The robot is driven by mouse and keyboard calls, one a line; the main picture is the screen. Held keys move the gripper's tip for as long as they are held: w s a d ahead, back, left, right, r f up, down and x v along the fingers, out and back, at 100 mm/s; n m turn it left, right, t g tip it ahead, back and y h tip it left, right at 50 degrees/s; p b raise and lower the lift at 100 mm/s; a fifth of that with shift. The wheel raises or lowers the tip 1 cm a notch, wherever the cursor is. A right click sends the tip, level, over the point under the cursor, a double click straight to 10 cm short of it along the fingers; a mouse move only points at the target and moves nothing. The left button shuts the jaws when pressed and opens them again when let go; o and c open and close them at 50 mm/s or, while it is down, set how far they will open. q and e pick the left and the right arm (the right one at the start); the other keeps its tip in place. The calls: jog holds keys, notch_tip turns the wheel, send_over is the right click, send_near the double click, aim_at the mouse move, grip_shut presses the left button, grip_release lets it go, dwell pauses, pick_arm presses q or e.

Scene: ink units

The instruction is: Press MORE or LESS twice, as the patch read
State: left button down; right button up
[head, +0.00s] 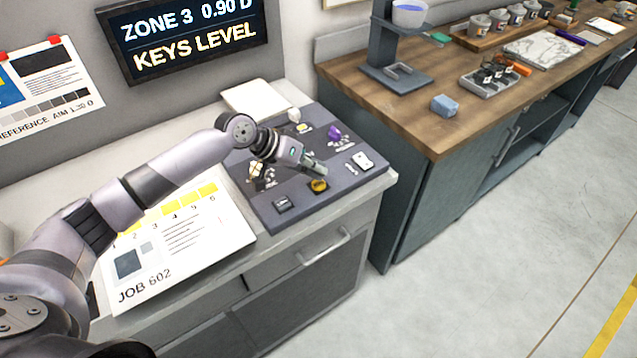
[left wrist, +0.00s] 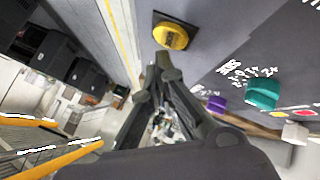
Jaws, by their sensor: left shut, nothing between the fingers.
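The control console (head: 270,212) sits on the grey cabinet, with a yellow round knob (head: 318,185) near its front edge. My left gripper (head: 318,170) is shut and empty, hovering over the console just behind that knob. In the left wrist view the yellow knob (left wrist: 172,37) lies just beyond the closed fingertips (left wrist: 162,62); contact cannot be told. The display (head: 195,38) reads "ZONE 3 0.90 D" and "KEYS LEVEL". My right gripper is out of view.
A purple knob (head: 334,133) stands farther back on the console, and a teal knob (left wrist: 262,93) shows in the wrist view. The JOB 602 sheet (head: 185,250) with yellow patches lies left. The reference chart (head: 50,85) hangs behind. A wooden bench (head: 420,120) stands right.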

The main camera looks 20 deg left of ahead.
aim_at(317, 182)
pick_arm(q)
jog(key=shift+f, duration=0.1)
dwell(0.3)
jog(key=shift+f, duration=0.35)
jog(key=shift+f, duration=0.55)
dwell(0.8)
jog(key=shift+r, duration=0.1)
jog(key=shift+r+p, duration=0.7)
jog(key=shift+r, duration=0.15)
notch_tip(317, 182, up, 5)
jog(key=p, duration=0.4)
jog(key=shift+r+p, duration=0.1)
jog(key=shift+p, duration=0.3)
